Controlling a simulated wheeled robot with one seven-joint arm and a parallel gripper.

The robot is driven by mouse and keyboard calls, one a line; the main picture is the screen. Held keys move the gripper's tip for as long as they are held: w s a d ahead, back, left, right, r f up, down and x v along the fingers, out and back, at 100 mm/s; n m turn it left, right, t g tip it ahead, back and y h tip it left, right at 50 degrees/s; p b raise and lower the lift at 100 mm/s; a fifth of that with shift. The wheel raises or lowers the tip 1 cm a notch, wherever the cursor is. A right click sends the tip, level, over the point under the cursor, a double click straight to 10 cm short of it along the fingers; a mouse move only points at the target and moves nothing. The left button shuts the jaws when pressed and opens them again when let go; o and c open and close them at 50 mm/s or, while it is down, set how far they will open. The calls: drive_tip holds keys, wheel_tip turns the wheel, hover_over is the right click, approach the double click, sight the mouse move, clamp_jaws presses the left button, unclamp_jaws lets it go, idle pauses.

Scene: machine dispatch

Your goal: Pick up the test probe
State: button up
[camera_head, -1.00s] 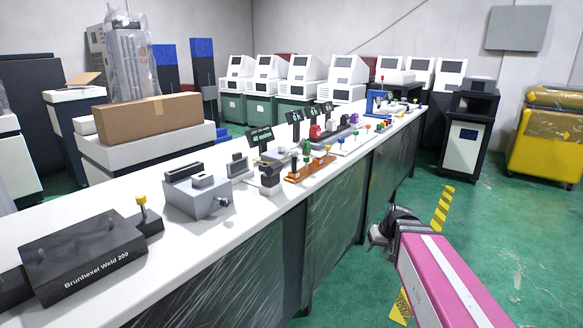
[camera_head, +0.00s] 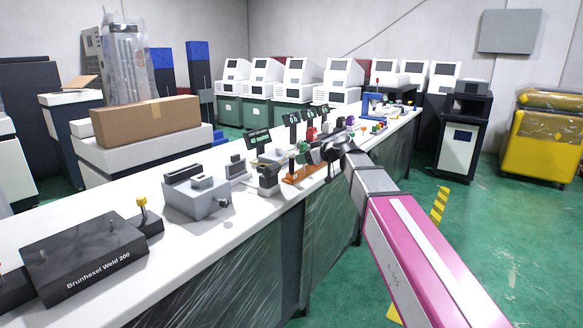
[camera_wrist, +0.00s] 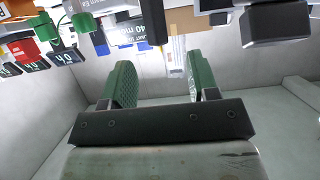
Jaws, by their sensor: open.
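My gripper (camera_head: 325,155) reaches over the front edge of the white bench (camera_head: 90,195), beside the row of small tools and fixtures. In the wrist view its two green fingers (camera_wrist: 158,75) stand apart with nothing held between them. I cannot single out the test probe for certain. In the head view, small coloured items (camera_head: 378,127) stand on the bench beyond my gripper, and my arm hides part of the row. In the wrist view, bench items hang at the top edge, including a green piece (camera_wrist: 82,18) and a black block (camera_wrist: 275,24), beyond the fingers.
A grey vise-like block (camera_head: 197,198) and a black Brunhexel Weld 200 unit (camera_head: 85,255) sit on the nearer bench. Small dark displays (camera_head: 258,138) stand among the fixtures. White machines (camera_head: 298,70) line the back. The green floor (camera_head: 490,235) to the right is open.

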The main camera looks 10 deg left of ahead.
sight(292, 168)
drive_tip(key=x, duration=0.9)
drive_tip(key=shift+w+r, duration=0.2)
drive_tip(key=shift+w, duration=0.05)
drive_tip(key=shift+c, duration=0.3)
clamp_jaws()
